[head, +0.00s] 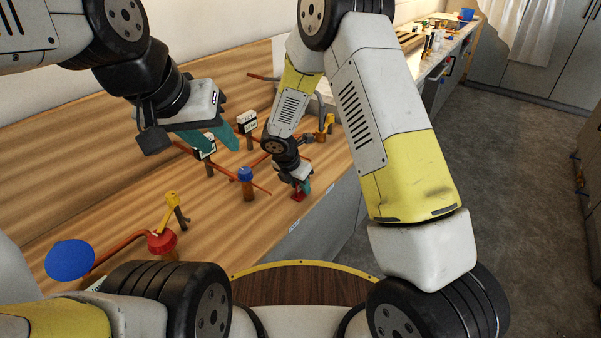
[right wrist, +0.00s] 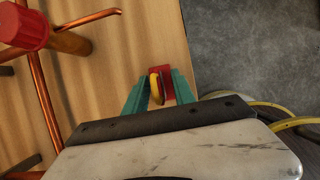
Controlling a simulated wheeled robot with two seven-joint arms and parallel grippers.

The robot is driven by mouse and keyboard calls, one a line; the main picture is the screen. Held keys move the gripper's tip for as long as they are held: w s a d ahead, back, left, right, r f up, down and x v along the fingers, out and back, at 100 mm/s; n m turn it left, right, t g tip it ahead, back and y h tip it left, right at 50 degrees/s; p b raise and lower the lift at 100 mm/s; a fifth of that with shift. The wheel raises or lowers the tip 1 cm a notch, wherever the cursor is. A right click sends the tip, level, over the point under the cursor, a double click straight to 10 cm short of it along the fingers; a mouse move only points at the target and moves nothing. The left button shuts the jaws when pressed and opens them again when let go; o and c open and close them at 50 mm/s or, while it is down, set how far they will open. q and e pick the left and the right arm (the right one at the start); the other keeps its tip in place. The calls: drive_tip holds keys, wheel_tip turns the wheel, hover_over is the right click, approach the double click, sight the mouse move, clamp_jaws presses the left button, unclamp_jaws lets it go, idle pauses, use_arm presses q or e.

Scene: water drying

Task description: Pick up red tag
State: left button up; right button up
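The red tag (head: 298,197) lies at the front edge of the wooden worktop in the head view. In the right wrist view the red tag (right wrist: 167,78) shows a yellow curved part on its left side. My right gripper (head: 304,188) is low over the worktop at the tag. In the right wrist view my right gripper (right wrist: 160,82) has its teal fingers apart, one on each side of the tag; contact cannot be told. My left gripper (head: 222,147) is raised over the worktop further left, fingers apart and empty.
Copper pipes carry a red valve (head: 162,243), a blue valve (head: 245,174) and yellow levers (head: 172,200). A red cap (right wrist: 24,26) and pipes lie left of the tag in the right wrist view. Grey floor (head: 500,200) is open to the right.

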drive_tip(key=shift+f, duration=0.15)
clamp_jaws()
idle(0.4)
